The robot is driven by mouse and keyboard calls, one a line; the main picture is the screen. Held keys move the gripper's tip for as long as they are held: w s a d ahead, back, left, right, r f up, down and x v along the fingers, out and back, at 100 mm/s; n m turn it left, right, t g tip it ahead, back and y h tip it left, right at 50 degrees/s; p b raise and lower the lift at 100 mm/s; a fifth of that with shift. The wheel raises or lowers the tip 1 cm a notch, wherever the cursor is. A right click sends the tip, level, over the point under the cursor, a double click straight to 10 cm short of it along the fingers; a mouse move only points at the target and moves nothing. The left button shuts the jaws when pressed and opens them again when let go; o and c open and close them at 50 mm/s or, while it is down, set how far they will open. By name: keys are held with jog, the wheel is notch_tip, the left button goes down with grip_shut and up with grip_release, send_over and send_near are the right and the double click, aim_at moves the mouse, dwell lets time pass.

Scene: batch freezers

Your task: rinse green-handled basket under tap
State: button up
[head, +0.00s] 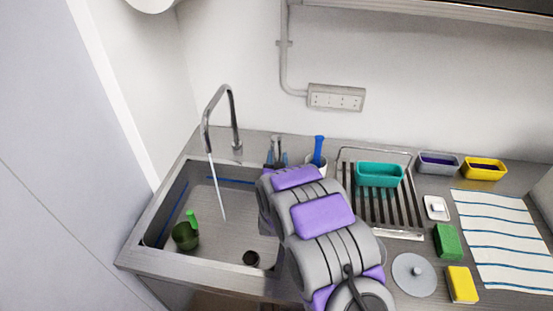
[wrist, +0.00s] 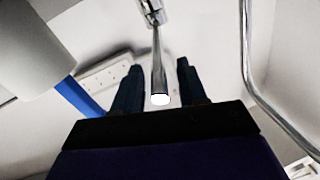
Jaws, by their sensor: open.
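The green-handled basket (head: 186,237) sits in the left part of the metal sink (head: 165,265), its green handle pointing up. The tap (head: 222,100) arches over the sink, and a stream of water runs from it to the right of the basket. My gripper (head: 277,152) is above the sink's back right edge, right of the tap and away from the basket. In the wrist view my gripper's fingers (wrist: 158,85) are apart, with a metal tube of the tap (wrist: 246,60) at the right. The basket is out of the wrist view.
A cup with a blue-handled tool (head: 319,150) stands right behind my arm. A teal tub (head: 380,175) sits on the draining rack. Purple and yellow tubs, sponges, a round lid (head: 414,275) and a striped cloth (head: 505,240) lie farther right. A wall stands close at left.

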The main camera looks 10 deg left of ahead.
jog(key=p+v, duration=0.8)
jog(key=v, duration=0.9)
jog(key=shift+p, duration=0.4)
jog(key=shift+s+f, duration=0.15)
jog(key=shift+s, duration=0.1)
